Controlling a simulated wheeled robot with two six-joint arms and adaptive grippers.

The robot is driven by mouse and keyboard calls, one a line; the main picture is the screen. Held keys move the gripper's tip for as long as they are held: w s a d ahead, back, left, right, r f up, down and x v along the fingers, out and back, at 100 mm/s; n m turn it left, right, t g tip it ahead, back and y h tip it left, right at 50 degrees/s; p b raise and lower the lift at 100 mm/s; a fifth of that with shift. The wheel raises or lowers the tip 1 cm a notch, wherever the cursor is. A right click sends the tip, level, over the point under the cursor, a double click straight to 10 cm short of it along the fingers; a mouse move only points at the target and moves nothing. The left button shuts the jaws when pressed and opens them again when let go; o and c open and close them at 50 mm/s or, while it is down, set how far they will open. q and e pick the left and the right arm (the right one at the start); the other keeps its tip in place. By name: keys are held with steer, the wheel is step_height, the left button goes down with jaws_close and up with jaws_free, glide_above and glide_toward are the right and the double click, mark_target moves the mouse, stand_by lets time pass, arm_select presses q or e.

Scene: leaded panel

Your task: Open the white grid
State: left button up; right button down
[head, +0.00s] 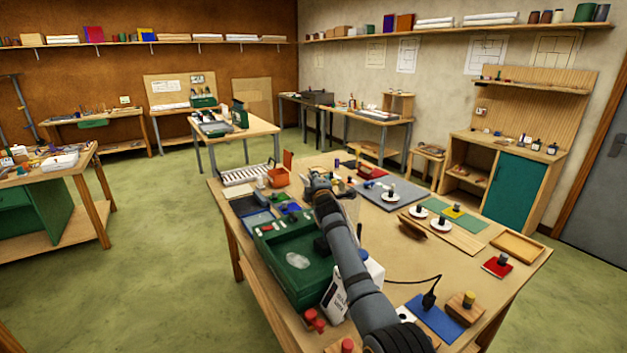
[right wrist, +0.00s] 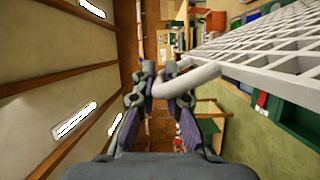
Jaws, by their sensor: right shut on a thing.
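A white grid (right wrist: 272,48) fills the upper right of the right wrist view, close to the camera and seen at a slant. A white slatted piece, which looks like the grid (head: 245,174), lies at the back left corner of the table in the head view. In the head view my right gripper (head: 319,181) is small, above the back of the table. My left gripper is not in view.
An orange box (head: 280,178) stands beside the slatted piece. A grey board (head: 392,194) and several small items cover the right side.

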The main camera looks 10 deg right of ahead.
steer(key=shift+f, duration=0.2)
steer(key=c, duration=1.7)
jaws_free()
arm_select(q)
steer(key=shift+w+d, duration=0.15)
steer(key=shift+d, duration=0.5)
arm_select(e)
steer(key=shift+r, duration=0.1)
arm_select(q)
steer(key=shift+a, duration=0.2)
arm_select(e)
steer(key=s, duration=1.2)
steer(key=shift+a, duration=0.15)
